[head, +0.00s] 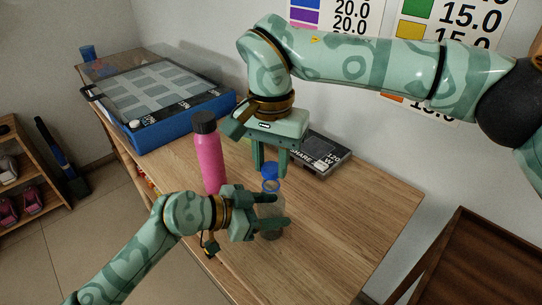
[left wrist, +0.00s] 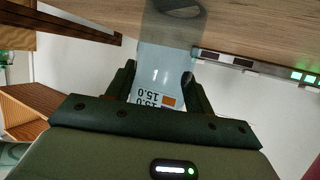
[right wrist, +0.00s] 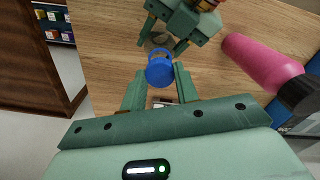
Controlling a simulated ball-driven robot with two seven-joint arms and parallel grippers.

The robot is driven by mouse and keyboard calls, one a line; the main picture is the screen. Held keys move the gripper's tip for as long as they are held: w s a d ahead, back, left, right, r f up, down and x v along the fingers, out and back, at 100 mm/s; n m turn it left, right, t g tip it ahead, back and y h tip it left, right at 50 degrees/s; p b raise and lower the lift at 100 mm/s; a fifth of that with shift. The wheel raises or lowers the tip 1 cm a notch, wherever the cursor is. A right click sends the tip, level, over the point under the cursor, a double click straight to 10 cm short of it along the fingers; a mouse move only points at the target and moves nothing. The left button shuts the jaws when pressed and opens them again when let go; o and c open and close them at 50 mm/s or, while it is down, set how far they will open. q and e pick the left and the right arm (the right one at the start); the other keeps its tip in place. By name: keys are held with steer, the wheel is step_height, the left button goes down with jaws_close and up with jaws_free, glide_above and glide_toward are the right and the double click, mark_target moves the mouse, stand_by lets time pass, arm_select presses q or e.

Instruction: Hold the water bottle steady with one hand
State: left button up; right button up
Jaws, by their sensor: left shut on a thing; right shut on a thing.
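The clear water bottle (head: 269,215) stands upright on the wooden table. My left gripper (head: 266,208) is shut around its body from the left side. In the left wrist view, the see-through bottle (left wrist: 163,68) is between the two fingers (left wrist: 160,88). My right gripper (head: 270,173) points down from above and is shut on the blue cap (head: 270,170) at the bottle's top. The cap also shows between the fingertips in the right wrist view (right wrist: 160,68). I cannot tell whether the cap touches the bottle's neck.
A pink bottle (head: 209,160) with a dark lid stands close to my left gripper. A dark box (head: 322,152) lies behind my right gripper. A blue case (head: 165,115) fills the table's far left. The table's right part (head: 360,205) is clear.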

mark_target(271, 207)
steer(key=shift+f, duration=0.6)
steer(key=shift+f, duration=0.5)
